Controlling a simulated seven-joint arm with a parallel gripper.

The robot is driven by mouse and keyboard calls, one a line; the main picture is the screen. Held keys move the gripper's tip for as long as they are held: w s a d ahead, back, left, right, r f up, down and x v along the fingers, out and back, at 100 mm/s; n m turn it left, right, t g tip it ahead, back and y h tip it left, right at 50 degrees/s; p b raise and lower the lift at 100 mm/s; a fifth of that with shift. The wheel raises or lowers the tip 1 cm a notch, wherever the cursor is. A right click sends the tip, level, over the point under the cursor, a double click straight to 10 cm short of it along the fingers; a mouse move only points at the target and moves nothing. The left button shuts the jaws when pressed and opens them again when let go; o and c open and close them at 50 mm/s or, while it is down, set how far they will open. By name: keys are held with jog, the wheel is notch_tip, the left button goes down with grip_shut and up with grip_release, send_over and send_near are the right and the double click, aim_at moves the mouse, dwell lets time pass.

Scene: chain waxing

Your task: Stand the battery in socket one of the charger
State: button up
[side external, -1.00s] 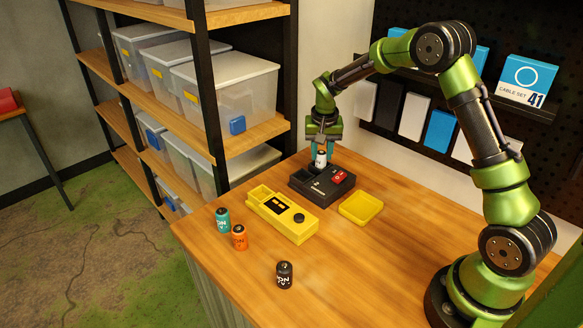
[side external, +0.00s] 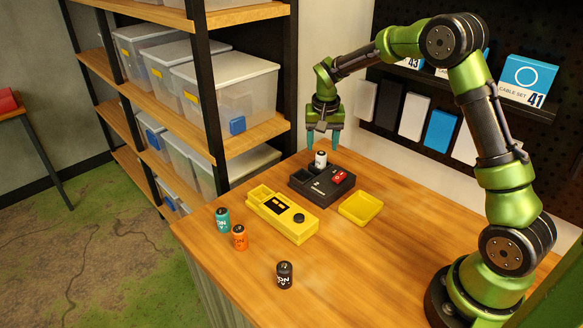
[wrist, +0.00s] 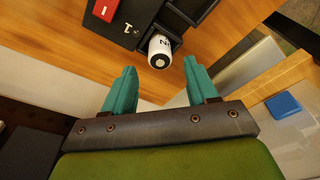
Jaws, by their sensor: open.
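A white battery (side external: 320,159) with a dark marking stands upright in a socket of the black charger (side external: 312,192), at the charger's far end. In the wrist view the battery (wrist: 160,52) sits in the socket nearest the printed mark that looks like a 1, on the charger (wrist: 128,22). A neighbouring socket (wrist: 190,8) looks empty. My gripper (side external: 322,142) is open and empty just above the battery, its teal fingers spread to either side and apart from it. The wrist view shows the open fingers (wrist: 159,68) with the battery's top beyond them. The socket's depth is hidden.
The charger has a red switch (side external: 339,177). A yellow device (side external: 283,219) and a yellow tray (side external: 361,208) stand nearby. Teal (side external: 222,219), orange (side external: 239,237) and black (side external: 285,275) batteries stand on the wooden table. Shelving (side external: 240,140) rises at the left. The right front is clear.

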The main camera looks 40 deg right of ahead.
notch_tip(320, 180, up, 8)
jog(key=s+a+r+n+t+y, duration=0.1)
jog(key=s+a+r+n+t, duration=0.15)
jog(key=s+a+r, duration=0.8)
jog(key=s+a+f+n+t+y, duration=0.1)
jog(key=s+a, duration=0.1)
jog(key=s, duration=0.5)
jog(key=s+a+f+n+t+y, duration=0.1)
jog(key=s+a+f+t, duration=0.1)
jog(key=s, duration=0.5)
jog(key=shift+s+a+f, duration=0.2)
jog(key=shift+s+a, duration=0.05)
jog(key=shift+a, duration=0.1)
